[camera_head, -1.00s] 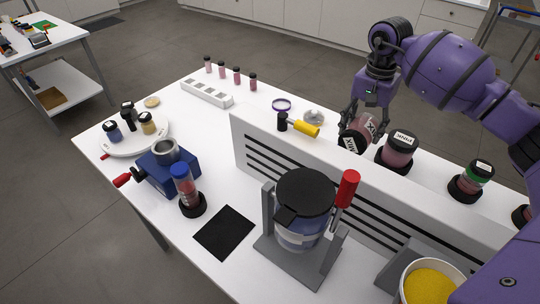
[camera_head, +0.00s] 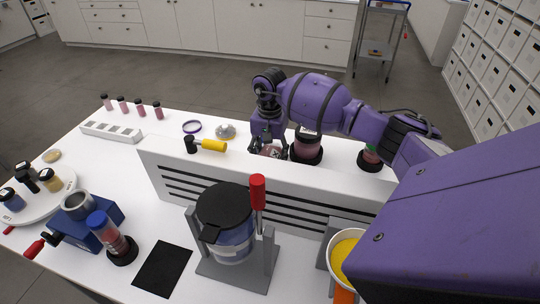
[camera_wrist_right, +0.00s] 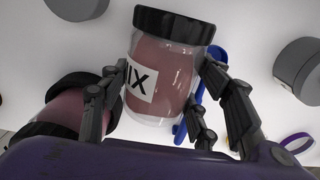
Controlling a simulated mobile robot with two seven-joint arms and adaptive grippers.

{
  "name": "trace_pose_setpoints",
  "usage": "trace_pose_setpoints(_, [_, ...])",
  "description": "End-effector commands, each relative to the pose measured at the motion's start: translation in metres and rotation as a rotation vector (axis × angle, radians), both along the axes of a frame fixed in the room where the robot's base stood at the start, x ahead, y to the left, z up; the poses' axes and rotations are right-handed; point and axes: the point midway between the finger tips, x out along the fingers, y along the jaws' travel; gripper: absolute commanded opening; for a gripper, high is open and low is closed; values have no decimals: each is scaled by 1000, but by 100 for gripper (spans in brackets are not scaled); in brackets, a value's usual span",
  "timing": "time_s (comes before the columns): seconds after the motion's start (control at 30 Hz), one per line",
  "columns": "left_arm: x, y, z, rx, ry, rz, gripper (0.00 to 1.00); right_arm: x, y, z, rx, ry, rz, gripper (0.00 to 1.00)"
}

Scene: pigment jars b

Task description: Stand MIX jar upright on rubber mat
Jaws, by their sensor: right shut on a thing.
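The MIX jar (camera_wrist_right: 165,75), with a black lid and pinkish contents, is between the fingers of my right gripper (camera_wrist_right: 166,82) in the right wrist view. The gripper is shut on its sides. Its side faces the camera, so it appears to lie sideways; whether it touches the table is unclear. In the head view my right gripper (camera_head: 268,142) is behind the slotted white panel, and the jar (camera_head: 270,151) is mostly hidden by it and the panel. The black rubber mat (camera_head: 162,268) lies flat and bare on the near side of the panel. My left gripper is out of view.
The slotted panel (camera_head: 250,180) stands between jar and mat. A clamp stand (camera_head: 232,270) holding a black-lidded container is right of the mat; a blue-capped bottle (camera_head: 110,235) is left. Another pink jar (camera_head: 306,146) stands close beside my gripper. A yellow-handled tool (camera_head: 213,145) rests near the panel.

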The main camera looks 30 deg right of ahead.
Motion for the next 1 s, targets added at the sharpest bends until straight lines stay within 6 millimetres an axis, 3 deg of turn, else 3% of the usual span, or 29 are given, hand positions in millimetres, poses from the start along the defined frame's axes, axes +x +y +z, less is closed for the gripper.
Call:
trace_pose_setpoints(0.1, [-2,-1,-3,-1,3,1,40,0,0,-6,0,4,0,21])
trace_pose_setpoints(0.13, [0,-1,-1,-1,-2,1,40,-1,0,-5,0,3,0,61])
trace_pose_setpoints(0.23, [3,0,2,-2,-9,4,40,0,0,-4,0,1,0,74])
trace_pose_setpoints(0.63, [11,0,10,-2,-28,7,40,0,0,2,1,-2,-1,76])
trace_pose_setpoints(0.77, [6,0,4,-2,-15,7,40,1,-1,16,-2,-1,-1,76])
trace_pose_setpoints(1.0, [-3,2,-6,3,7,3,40,1,-1,66,-2,1,0,76])
